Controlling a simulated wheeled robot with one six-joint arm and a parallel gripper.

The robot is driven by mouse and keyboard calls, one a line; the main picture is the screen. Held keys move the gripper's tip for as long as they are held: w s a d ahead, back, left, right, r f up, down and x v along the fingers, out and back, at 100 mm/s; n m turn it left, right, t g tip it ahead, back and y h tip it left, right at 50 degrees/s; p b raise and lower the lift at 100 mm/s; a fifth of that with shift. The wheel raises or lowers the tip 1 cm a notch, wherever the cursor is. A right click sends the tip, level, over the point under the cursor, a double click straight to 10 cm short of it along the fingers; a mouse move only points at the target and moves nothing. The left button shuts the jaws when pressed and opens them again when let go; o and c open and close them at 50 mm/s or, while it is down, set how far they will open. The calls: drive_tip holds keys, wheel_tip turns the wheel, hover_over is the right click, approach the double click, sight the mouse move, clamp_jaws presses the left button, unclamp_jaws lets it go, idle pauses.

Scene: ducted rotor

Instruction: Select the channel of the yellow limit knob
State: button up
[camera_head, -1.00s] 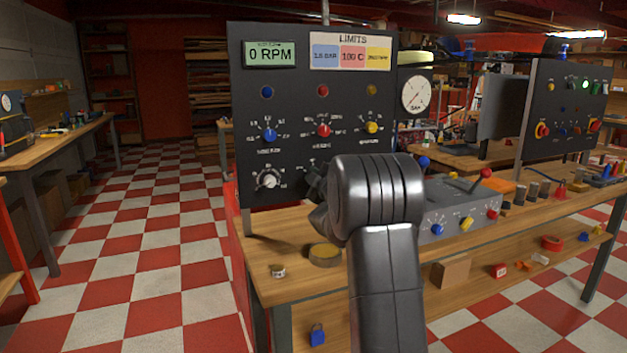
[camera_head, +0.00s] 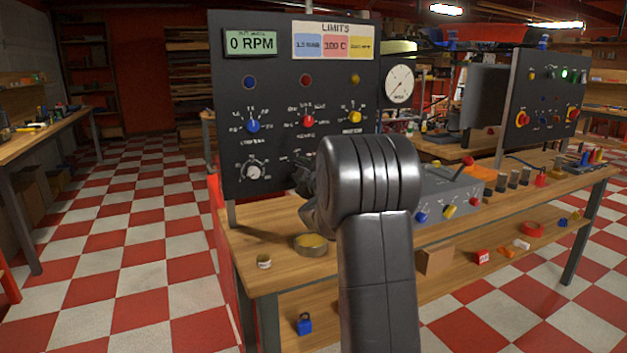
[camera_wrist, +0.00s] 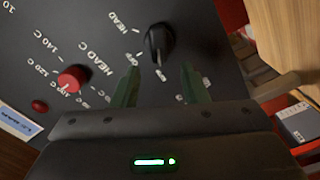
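The yellow limit knob (camera_head: 354,117) is at the right of a row on the black LIMITS panel (camera_head: 225,100), with a blue knob (camera_head: 253,125) and a red knob (camera_head: 307,121) to its left. My gripper (camera_wrist: 159,70) is open and empty. Its two fingers point at the panel, with the black knob just beyond and between the fingertips, apparently not touched. In the head view my arm hides this knob.
A grey knob (camera_head: 254,172) is lower left on the panel. A grey box (camera_head: 440,190) with blue, yellow and red knobs stands right of my arm on the wooden bench (camera_head: 270,277). A round tin (camera_head: 311,245) lies near the bench's front edge. Checkered floor at left is clear.

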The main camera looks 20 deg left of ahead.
sight(295, 165)
drive_tip(key=v, duration=1)
drive_tip(key=shift+s+d, duration=0.15)
drive_tip(key=shift+d, duration=0.05)
drive_tip(key=x, duration=1.4)
drive_tip(key=shift+s, duration=0.1)
